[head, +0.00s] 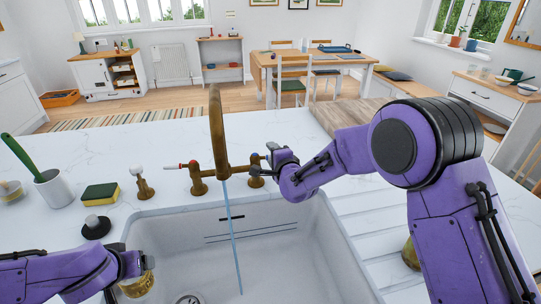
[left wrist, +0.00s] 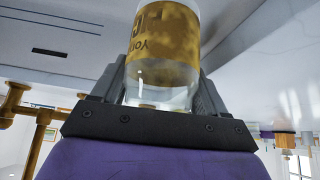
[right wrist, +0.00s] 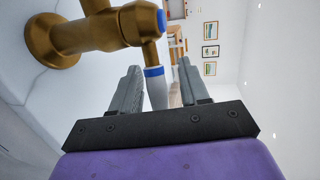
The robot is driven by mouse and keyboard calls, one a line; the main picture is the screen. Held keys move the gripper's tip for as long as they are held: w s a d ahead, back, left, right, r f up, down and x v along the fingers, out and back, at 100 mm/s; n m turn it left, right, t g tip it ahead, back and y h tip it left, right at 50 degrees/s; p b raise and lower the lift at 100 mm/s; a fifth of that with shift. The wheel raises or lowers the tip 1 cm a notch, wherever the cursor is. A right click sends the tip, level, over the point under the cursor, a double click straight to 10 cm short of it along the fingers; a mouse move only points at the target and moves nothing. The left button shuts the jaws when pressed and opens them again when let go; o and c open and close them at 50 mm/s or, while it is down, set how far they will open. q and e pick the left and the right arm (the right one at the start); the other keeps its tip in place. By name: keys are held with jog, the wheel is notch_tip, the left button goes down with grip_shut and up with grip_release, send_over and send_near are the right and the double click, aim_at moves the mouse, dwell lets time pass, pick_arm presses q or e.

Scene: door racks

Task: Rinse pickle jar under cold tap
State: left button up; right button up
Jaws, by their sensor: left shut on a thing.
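The pickle jar (head: 138,286) is glass with a yellow label, at the sink's left side. My left gripper (head: 134,266) is shut on it; the left wrist view shows the jar (left wrist: 163,60) between both fingers. The brass tap (head: 217,130) stands behind the sink, and a thin blue water stream (head: 233,240) falls from it, to the right of the jar and apart from it. My right gripper (head: 270,158) is at the tap's right handle. In the right wrist view the white, blue-ringed lever (right wrist: 156,88) lies between its open fingers, with a gap on one side.
The white sink (head: 275,250) has a drain (head: 188,299) at its front and ribbed drainboard to its right. A sponge (head: 100,194), black stopper (head: 96,227) and brush cup (head: 54,188) stand left. An object (head: 410,254) sits partly hidden by my right arm.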

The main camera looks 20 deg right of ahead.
pick_arm(q)
notch_tip(320, 180, up, 3)
jog(key=p, duration=0.3)
pick_arm(e)
jog(key=v, duration=1.2)
jog(key=shift+a+f, duration=0.1)
